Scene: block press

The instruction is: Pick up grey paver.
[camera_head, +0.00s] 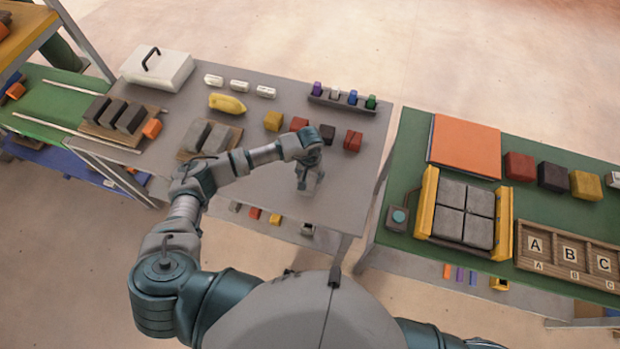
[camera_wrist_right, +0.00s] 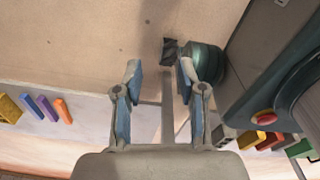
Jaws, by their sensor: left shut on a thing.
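Grey pavers (camera_head: 215,141) stand on a wooden board (camera_head: 183,155) on the grey table, partly behind my left forearm. My left gripper (camera_head: 308,184) is over the front right part of this table, pointing down. It is shut on a grey paver, which is mostly hidden by the fingers and hard to make out. My right gripper (camera_wrist_right: 158,78) shows in the right wrist view, its two fingers apart with nothing between them.
Several grey pavers (camera_head: 465,212) lie in a yellow-sided press (camera_head: 427,200) on the green table at right. A gap separates the two tables.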

